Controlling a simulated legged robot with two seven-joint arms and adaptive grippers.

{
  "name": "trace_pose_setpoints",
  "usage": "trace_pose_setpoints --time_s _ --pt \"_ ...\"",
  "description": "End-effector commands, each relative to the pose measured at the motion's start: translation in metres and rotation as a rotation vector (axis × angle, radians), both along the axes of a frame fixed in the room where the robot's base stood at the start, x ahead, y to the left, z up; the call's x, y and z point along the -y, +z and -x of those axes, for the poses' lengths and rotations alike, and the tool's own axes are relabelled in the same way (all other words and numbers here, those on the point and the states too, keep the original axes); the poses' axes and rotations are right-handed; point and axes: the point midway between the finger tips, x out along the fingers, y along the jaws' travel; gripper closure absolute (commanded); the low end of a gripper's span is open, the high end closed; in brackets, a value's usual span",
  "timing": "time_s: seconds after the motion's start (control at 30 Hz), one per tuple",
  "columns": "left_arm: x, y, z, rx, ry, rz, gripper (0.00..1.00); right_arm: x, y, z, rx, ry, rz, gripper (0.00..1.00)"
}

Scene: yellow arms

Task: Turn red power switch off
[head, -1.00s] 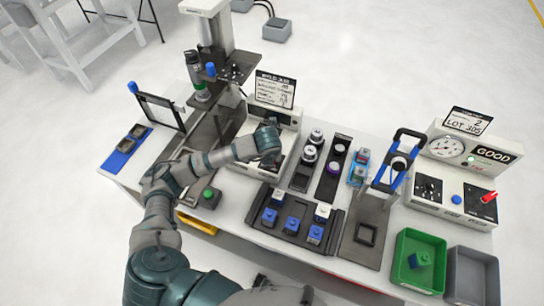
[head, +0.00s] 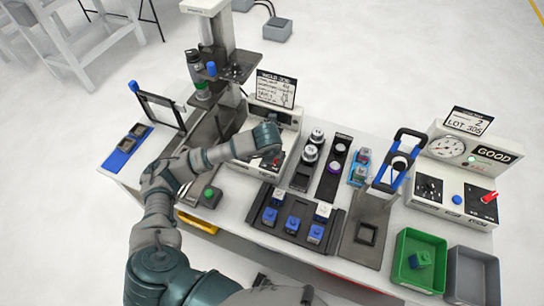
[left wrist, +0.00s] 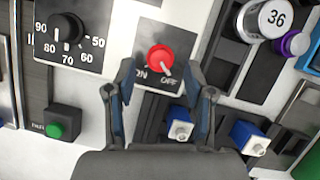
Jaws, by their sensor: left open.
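The red power switch (left wrist: 160,58) is a round red knob on a dark plate marked ON and OFF, on a white panel. Its white mark points down and slightly right, at OFF. In the head view the red switch (head: 277,162) shows small beside my left gripper (head: 272,150). In the left wrist view my left gripper (left wrist: 167,82) is open and empty. Its fingertips lie either side of and just below the knob, apart from it as far as I can tell. My right gripper is not in view.
A black dial (left wrist: 68,27) and a green button (left wrist: 62,123) are left of the switch. Blue-and-white blocks (head: 292,224) stand in a dark tray in front. Another red switch (head: 489,197) is on the GOOD box at the right. Green and grey bins stand front right.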

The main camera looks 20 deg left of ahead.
Motion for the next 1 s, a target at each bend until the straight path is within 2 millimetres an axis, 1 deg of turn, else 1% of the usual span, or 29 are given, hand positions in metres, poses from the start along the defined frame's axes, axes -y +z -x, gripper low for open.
trace_pose_setpoints --time_s 0.03,0.2,0.3,0.4,0.57,1.0 --pt "0.002 0.011 0.003 0.004 -0.002 0.001 0.47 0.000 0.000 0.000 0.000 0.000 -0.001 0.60" --pt "0.006 0.047 0.018 0.001 -0.003 0.001 0.47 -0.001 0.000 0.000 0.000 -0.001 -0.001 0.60" --pt "0.007 0.063 0.024 0.000 -0.002 0.001 0.47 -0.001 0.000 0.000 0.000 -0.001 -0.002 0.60" --pt "0.009 0.074 0.029 -0.003 -0.002 0.001 0.47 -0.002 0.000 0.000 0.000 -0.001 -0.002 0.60" --pt "0.009 0.080 0.033 -0.005 -0.001 0.000 0.47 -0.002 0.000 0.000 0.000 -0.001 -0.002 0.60" --pt "0.009 0.080 0.033 -0.005 -0.001 0.000 0.47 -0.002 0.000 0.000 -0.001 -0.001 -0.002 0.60"
